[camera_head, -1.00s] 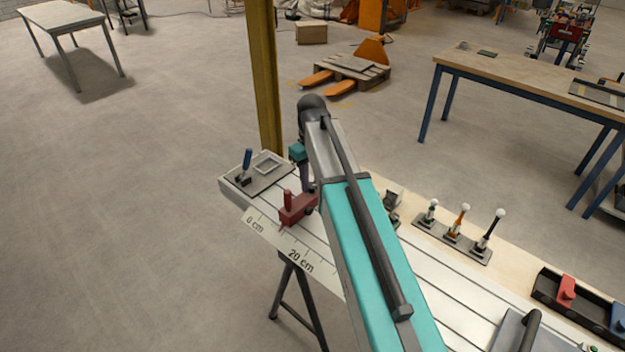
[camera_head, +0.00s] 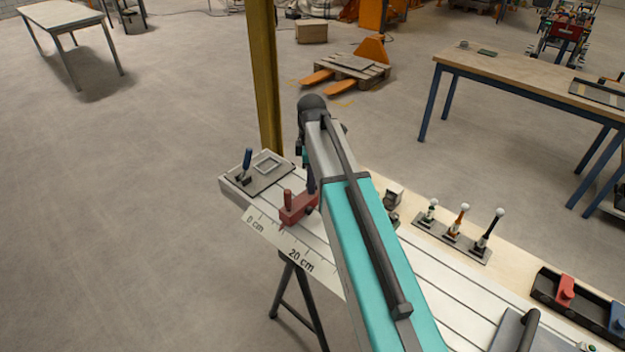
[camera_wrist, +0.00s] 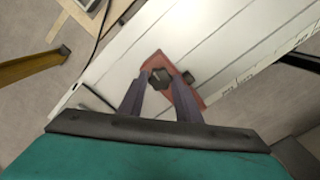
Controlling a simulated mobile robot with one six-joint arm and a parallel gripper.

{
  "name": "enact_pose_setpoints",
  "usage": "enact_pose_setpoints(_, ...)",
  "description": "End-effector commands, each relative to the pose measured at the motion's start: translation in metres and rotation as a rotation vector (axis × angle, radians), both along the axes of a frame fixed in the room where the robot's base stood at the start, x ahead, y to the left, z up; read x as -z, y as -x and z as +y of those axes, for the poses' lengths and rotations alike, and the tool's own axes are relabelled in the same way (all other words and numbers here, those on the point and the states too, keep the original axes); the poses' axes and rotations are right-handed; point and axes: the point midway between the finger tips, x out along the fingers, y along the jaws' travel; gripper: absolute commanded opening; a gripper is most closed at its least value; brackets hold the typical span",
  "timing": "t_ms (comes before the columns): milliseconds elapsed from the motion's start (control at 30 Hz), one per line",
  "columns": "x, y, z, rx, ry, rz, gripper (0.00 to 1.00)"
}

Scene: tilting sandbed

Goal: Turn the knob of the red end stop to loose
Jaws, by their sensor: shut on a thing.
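The red end stop (camera_head: 294,209) sits on the pale slotted bed near its left end, beside the ruler strip (camera_head: 275,241). A red upright post stands on it. In the wrist view the red end stop (camera_wrist: 155,62) lies under my fingers. Its dark knob (camera_wrist: 160,79) is between the fingertips of my gripper (camera_wrist: 162,78), which is shut on it. In the head view my arm hides most of the gripper and the knob. I cannot read any mark for loose or tight.
A grey plate with a blue-handled lever (camera_head: 246,164) lies at the bed's left end. A yellow post (camera_head: 265,90) rises close behind the bed. Several ball-topped levers (camera_head: 462,234) and a black tray (camera_head: 575,310) stand to the right of my arm.

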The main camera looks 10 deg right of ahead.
Motion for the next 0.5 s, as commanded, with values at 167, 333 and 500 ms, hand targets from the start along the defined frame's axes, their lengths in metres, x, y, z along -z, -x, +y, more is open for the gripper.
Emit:
enact_pose_setpoints(167, -0.0009, -0.0020, -0.0019, -0.067, 0.004, -0.006, 0.08)
enact_pose_setpoints(333, -0.0010, -0.0022, -0.0021, -0.094, 0.005, -0.006, 0.08)
enact_pose_setpoints(500, -0.0011, -0.0023, -0.0021, -0.099, 0.005, -0.007, 0.08)
